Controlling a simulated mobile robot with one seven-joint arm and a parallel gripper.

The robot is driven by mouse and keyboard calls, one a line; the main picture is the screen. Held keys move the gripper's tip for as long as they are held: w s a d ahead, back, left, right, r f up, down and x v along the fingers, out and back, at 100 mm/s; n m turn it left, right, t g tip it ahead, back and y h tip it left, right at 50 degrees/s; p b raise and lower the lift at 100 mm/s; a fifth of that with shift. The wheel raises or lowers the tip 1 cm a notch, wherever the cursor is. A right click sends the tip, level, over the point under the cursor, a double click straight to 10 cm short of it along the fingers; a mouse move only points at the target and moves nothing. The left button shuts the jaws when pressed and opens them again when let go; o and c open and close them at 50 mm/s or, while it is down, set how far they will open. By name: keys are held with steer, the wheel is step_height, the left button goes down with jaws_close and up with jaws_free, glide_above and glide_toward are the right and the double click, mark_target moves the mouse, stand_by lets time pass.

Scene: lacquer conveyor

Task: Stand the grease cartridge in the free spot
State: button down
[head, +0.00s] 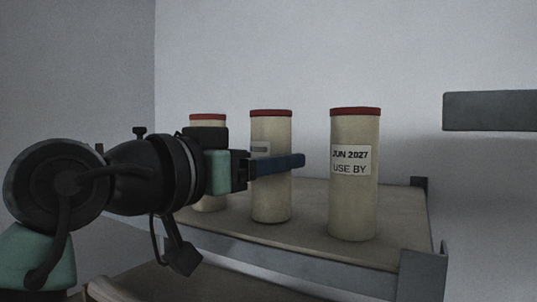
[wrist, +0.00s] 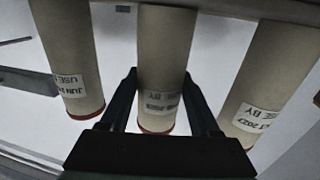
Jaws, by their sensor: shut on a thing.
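Three cream cylinders with red caps stand upright in a row. The middle one, the grease cartridge (head: 271,200), is between the fingers of my gripper (head: 280,164), which is shut on it. Its base appears at the deck surface; I cannot tell whether it touches. In the wrist view the held cartridge (wrist: 164,45) sits between both dark fingers of my gripper (wrist: 162,85), its label partly shaded. The right cartridge (head: 353,205) has a label reading "JUN 2027 USE BY". The left cartridge (head: 208,119) is partly hidden behind my gripper.
The cylinders stand on a brown deck (head: 310,222) with a grey front rail (head: 300,250) and dark corner posts (head: 418,183). A dark grey block (head: 490,110) juts in at the right. Gaps separate the held cartridge from its neighbours.

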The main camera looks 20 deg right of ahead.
steer(key=shift+c, duration=0.6)
jaws_free()
steer(key=shift+f, duration=0.1)
steer(key=shift+r, duration=0.25)
steer(key=b+v, duration=0.6)
steer(key=v, duration=0.6)
steer(key=w+f+n+t+y, duration=0.35)
steer(key=n+t, duration=0.25)
steer(key=t, duration=0.5)
steer(key=s+a+n+t+y, duration=0.5)
steer(key=s+t+y, duration=0.3)
steer(key=s+y, duration=0.2)
steer(key=shift+s+a+r+n+y, duration=0.4)
steer(key=shift+n+y, duration=0.3)
steer(key=shift+y, duration=0.45)
steer(key=shift+w+d, duration=0.15)
